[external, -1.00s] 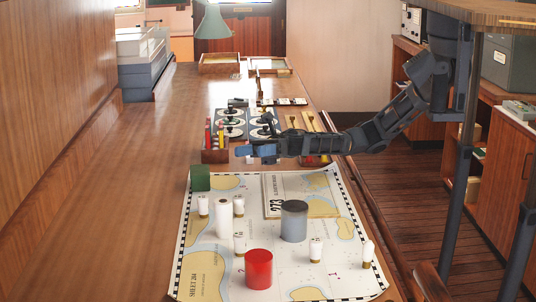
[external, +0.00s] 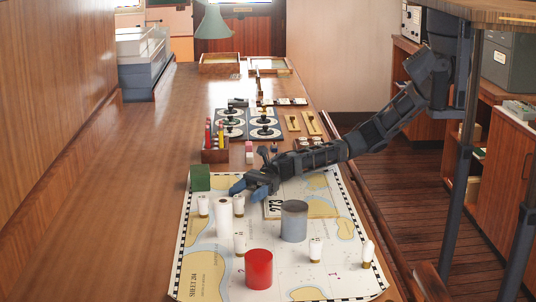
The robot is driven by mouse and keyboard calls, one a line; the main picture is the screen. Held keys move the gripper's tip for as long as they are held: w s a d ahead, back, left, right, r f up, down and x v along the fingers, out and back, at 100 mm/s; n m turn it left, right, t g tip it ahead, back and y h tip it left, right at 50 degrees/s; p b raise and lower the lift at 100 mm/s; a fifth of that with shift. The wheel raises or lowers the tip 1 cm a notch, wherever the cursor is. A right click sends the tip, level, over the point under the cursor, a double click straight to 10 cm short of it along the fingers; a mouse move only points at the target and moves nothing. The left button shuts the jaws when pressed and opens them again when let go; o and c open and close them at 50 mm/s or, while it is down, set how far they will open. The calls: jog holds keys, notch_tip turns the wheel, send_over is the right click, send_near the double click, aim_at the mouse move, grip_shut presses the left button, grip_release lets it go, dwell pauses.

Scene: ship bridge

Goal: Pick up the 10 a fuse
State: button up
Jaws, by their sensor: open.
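Several small white fuses with brass-coloured ends stand on the chart (external: 205,275). One fuse (external: 203,206) is at the left, one (external: 239,206) beside a taller white cylinder (external: 223,219), one (external: 239,244) nearer the camera, one (external: 316,250) right of centre, and one (external: 368,252) near the right edge. Their ratings are too small to read, so I cannot tell which is 10 A. My gripper (external: 242,188) is open and empty above the chart's far left part, just beyond the fuse beside the white cylinder.
A grey cylinder (external: 293,222), a red cylinder (external: 259,269) and a green block (external: 200,178) stand around the fuses. A booklet (external: 272,209) lies partly under my arm in view. A wooden pen holder (external: 215,156) stands behind. The desk's left side is clear.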

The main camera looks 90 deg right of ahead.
aim_at(236, 199)
jog(key=shift+p+x, duration=0.6)
jog(key=shift+x, duration=2.4)
jog(key=shift+c, duration=0.3)
jog(key=c, duration=1)
jog(key=shift+r, duration=0.1)
